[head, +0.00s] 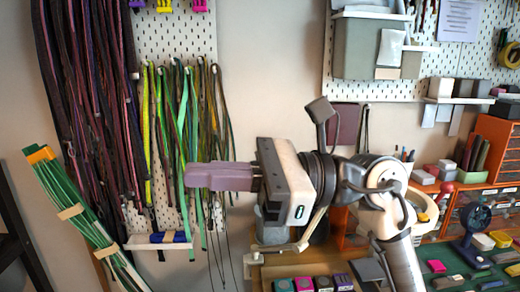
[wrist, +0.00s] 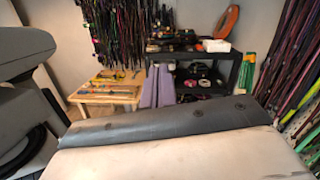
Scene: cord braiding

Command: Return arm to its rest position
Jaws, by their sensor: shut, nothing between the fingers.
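My gripper (head: 188,176) is in the middle of the head view, held up in the air and pointing left. Its purple fingers are shut together with nothing between them. The fingers also show in the wrist view (wrist: 158,86), side by side and upright in the picture. My arm comes up from the lower right of the head view. In the head view the fingers overlap the hanging green and dark cords (head: 186,120) behind them; I cannot tell how far apart they are.
A green cord bundle (head: 75,215) leans at the left. Dark cords (head: 85,90) hang on the wall. An orange drawer unit (head: 497,150) stands at the right, near small boxes and tools on a bench. The wrist view shows a wooden table (wrist: 106,96) and a black shelf (wrist: 190,58).

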